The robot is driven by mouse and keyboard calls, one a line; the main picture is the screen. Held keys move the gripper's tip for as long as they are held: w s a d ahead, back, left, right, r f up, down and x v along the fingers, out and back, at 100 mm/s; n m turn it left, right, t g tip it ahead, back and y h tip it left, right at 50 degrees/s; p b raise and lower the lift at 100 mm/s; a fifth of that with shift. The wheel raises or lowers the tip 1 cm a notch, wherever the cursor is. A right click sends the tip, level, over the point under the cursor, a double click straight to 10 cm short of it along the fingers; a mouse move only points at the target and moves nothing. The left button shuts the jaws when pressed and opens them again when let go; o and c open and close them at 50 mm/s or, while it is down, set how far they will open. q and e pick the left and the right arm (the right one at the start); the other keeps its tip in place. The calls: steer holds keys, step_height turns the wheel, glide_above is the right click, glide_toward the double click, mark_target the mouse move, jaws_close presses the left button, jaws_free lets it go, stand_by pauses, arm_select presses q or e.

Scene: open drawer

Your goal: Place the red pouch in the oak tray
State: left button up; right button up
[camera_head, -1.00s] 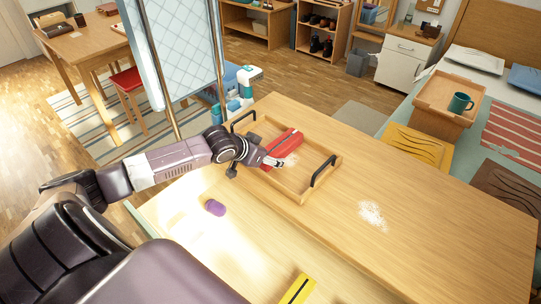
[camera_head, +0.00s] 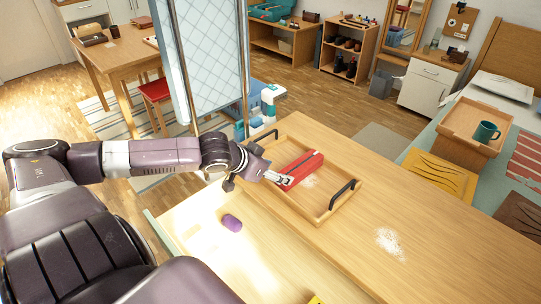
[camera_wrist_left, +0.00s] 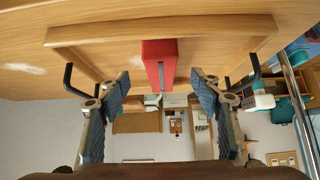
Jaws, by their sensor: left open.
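The tray has black handles and stands on the wooden top. My left gripper (camera_head: 276,178) is open at the near left end of the pouch. In the left wrist view the pouch (camera_wrist_left: 160,60) shows beyond and between the spread fingers of the gripper (camera_wrist_left: 160,88), with a gap on both sides. The tray (camera_wrist_left: 105,33) shows behind it. My right gripper is not in view.
A drawer (camera_head: 215,257) stands open below the top, with a purple object (camera_head: 232,223) in it and a yellow item at the picture's bottom edge. A white patch (camera_head: 390,243) marks the bare top right of the tray.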

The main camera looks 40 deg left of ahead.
arm_select(q)
steer(key=shift+p+v, duration=0.95)
steer(key=shift+v, duration=0.4)
